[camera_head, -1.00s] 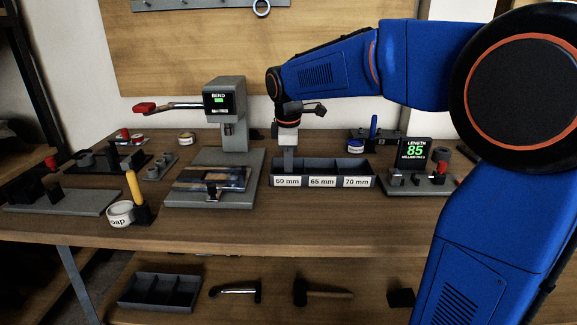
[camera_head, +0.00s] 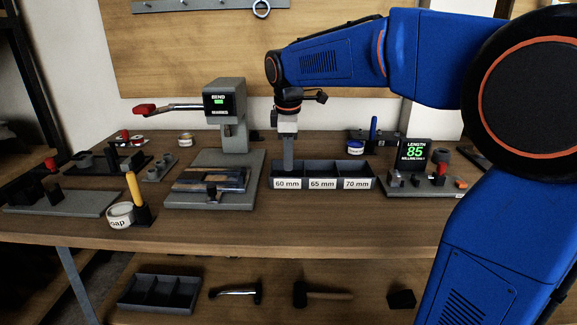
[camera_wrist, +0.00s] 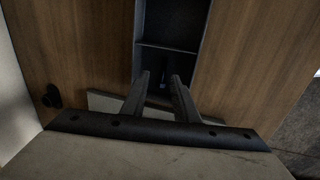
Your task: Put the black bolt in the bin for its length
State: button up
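The three-compartment bin row (camera_head: 322,184) stands on the bench, labelled 60 mm, 65 mm and 70 mm from left to right. My gripper (camera_head: 288,171) points straight down over the 60 mm compartment at the left end. In the wrist view its two fingers (camera_wrist: 160,76) are apart over the end compartment of the dark bin row (camera_wrist: 171,46). I cannot make out the black bolt. A small dark shape shows low between the fingertips, too dim to identify. The length gauge (camera_head: 415,151) at the right reads 85.
A bending press (camera_head: 226,105) with a red-tipped lever stands left of the bins. A tape roll (camera_head: 121,214) and yellow-handled tool (camera_head: 134,189) are at front left. A blue-handled tool (camera_head: 373,128) stands behind the bins. The bench front is clear.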

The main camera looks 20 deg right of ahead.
notch_tip(320, 180, up, 8)
jog(key=s, duration=0.1)
jog(key=shift+s+a, duration=0.25)
